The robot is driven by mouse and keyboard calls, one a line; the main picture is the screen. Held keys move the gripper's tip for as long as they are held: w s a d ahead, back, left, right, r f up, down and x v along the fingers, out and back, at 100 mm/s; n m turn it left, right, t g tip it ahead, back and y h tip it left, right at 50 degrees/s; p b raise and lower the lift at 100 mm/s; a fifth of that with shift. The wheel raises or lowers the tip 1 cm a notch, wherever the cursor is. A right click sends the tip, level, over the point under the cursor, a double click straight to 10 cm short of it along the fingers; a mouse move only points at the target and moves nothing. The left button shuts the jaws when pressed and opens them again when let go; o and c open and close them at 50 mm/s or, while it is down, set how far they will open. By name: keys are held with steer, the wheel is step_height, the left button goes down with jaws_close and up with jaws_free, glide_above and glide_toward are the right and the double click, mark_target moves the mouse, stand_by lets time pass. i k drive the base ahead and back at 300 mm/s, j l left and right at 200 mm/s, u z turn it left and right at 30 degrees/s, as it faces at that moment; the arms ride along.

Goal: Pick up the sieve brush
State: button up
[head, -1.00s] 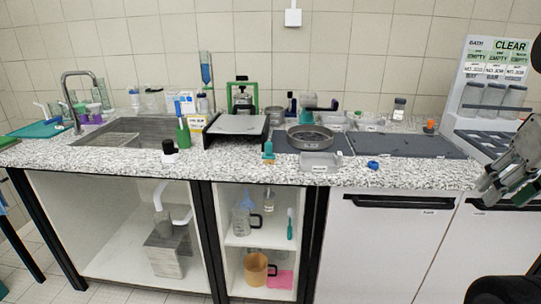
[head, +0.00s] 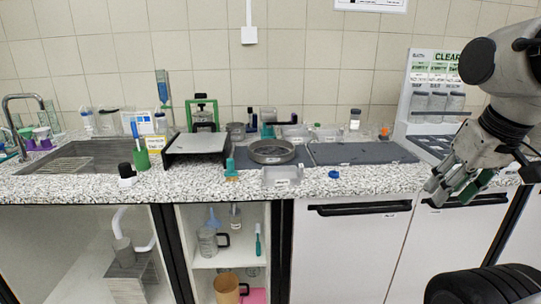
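A small brush with a teal handle and tan bristles (head: 231,171), which looks like the sieve brush, stands at the front of the speckled counter (head: 360,181), left of a grey metal tray. A second teal-handled brush or similar tool (head: 258,240) is upright in the open shelf below; I cannot tell its exact kind. My gripper (head: 453,192) is at the right, in front of the counter edge and far from both. Its fingers look apart, with nothing seen between them.
A round sieve (head: 271,151) sits on a dark mat behind the metal tray (head: 282,176). A black-capped bottle (head: 126,174) and a green holder (head: 142,159) stand left of the brush. A blue item (head: 334,174) lies to the right. The counter's front right is mostly clear.

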mark_target(231, 174)
steer(key=i+j+u, duration=0.15)
steer(key=i+u, duration=0.15)
steer(key=i, duration=0.2)
steer(key=i+u, duration=0.3)
steer(key=i, duration=0.2)
